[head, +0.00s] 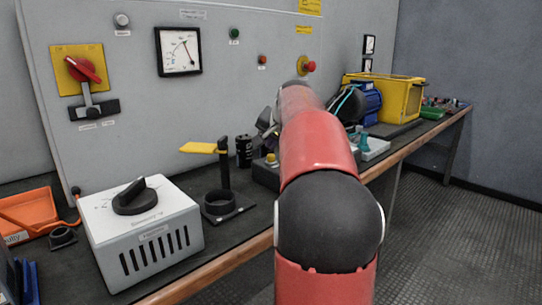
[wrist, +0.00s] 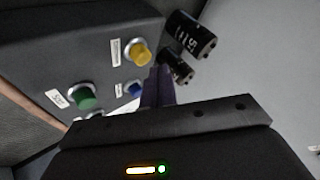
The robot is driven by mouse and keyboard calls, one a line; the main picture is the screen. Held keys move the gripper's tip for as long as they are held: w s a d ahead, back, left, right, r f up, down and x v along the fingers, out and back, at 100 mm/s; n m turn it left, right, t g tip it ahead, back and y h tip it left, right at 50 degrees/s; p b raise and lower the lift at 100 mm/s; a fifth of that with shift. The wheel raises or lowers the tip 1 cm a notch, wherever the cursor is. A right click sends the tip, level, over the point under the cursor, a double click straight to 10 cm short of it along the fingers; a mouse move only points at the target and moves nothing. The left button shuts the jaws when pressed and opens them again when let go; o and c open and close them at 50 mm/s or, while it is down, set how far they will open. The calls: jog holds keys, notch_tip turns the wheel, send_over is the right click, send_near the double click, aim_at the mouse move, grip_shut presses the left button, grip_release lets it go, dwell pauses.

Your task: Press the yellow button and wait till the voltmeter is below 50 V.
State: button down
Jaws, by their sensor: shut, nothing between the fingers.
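The yellow button (wrist: 138,52) stands on a grey control box in the wrist view. In the head view the yellow button (head: 271,158) shows beside my arm. My gripper (wrist: 159,72) is shut and empty, its fingertips just right of and below the button in the wrist picture. I cannot tell whether they touch it. In the head view my gripper (head: 266,122) is partly hidden by my red arm. The voltmeter (head: 180,52) is a square black-framed dial on the grey panel. Its needle is visible, but its scale is too small to read.
Near the yellow button are a green button (wrist: 84,97) and a blue button (wrist: 134,89). Black capacitors (wrist: 192,36) stand close by. A yellow-handled black stand (head: 222,175) and a white dial box (head: 143,228) occupy the bench left of my arm.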

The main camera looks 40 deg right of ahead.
aim_at(272, 156)
jog(key=shift+f, duration=0.15)
jog(key=shift+f, duration=0.3)
jog(key=shift+f+b, duration=1)
dwell(1.1)
jog(key=shift+r, duration=0.1)
jog(key=shift+r+p, duration=1.3)
jog(key=shift+r, duration=0.05)
notch_tip(272, 156, up, 5)
jog(key=p, duration=0.4)
jog(key=shift+p, duration=0.35)
